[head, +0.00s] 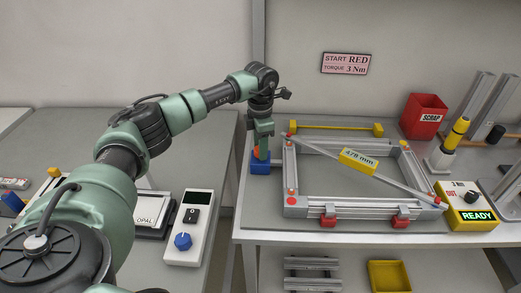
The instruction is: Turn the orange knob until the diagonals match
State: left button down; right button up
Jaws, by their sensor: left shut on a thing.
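The orange knob (257,153) sits on a blue block (260,168) at the left side of an aluminium frame (340,212). My left gripper (262,148) points down over the knob and is shut on it, hiding part of it. A thin grey bar (398,184) lies diagonally across the frame from back left to front right. On it a yellow display (358,161) reads 478 mm. My right gripper is not in view.
A yellow box (465,217) with a black knob and a green READY display stands right of the frame. A red SCRAP bin (423,115) and a yellow-handled tool (455,134) stand behind it. A white control unit (190,228) lies on the left table.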

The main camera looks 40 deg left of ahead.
pick_arm(q)
jog(key=shift+m+b, duration=0.45)
jog(key=shift+m, duration=1.35)
jog(key=shift+r, duration=0.1)
jog(key=c, duration=0.9)
grip_release()
notch_tip(320, 180, up, 8)
jog(key=shift+f+b, duration=0.15)
jog(key=shift+b, duration=0.65)
